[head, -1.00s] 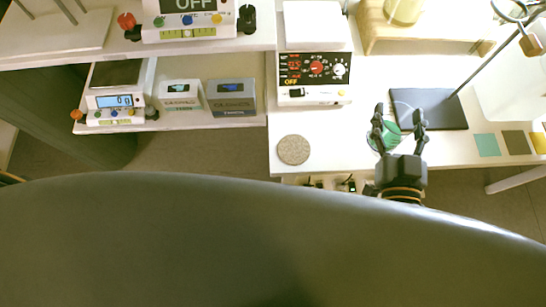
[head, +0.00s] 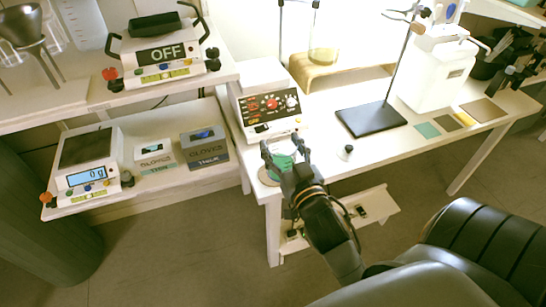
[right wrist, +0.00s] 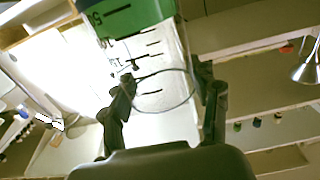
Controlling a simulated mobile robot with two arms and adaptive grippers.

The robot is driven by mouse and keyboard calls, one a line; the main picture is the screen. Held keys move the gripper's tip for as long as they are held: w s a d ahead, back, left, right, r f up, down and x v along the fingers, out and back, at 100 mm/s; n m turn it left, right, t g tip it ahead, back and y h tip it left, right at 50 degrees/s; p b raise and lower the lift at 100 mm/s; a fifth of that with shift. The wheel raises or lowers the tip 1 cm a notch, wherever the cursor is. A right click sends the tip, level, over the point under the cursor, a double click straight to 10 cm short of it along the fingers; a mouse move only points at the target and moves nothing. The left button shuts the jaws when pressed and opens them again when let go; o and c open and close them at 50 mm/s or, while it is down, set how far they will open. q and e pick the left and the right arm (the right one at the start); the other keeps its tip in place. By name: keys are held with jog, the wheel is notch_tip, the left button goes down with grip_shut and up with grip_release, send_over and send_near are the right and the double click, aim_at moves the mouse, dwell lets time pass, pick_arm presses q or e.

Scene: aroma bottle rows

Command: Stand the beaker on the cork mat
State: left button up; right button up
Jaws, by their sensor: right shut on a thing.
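The clear beaker with a green band or contents (head: 281,164) is between the fingers of my right gripper (head: 283,151), at the near left corner of the white table. In the right wrist view the beaker (right wrist: 155,55) shows dark graduation marks and a green part, with the right gripper's fingers (right wrist: 167,100) on both sides. The round cork mat (head: 265,178) shows only at its left edge, with the beaker and gripper over it. I cannot tell whether the beaker touches the mat. My left gripper is not in view.
A stand with a black base (head: 371,119) and a small knobbed object (head: 346,151) are to the right. Coloured squares (head: 447,123) lie farther right. The table's front edge is close to the gripper.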

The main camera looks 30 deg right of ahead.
aim_at(274, 144)
jog(key=w+d+f, duration=0.1)
jog(key=w+f, duration=0.1)
jog(key=f, duration=0.1)
jog(key=w+f+b, duration=0.1)
jog(key=w+f, duration=0.2)
jog(key=f, duration=0.1)
jog(key=w+d+f, duration=0.1)
jog(key=w+f, duration=0.1)
jog(key=f, duration=0.1)
jog(key=shift+w+d+f, duration=0.2)
jog(key=shift+w+d, duration=0.1)
jog(key=shift+d, duration=0.05)
pick_arm(q)
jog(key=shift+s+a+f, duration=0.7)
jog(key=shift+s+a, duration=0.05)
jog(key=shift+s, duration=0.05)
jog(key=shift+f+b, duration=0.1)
jog(key=shift+b, duration=0.2)
pick_arm(e)
jog(key=o, duration=1.7)
jog(key=shift+f, duration=0.1)
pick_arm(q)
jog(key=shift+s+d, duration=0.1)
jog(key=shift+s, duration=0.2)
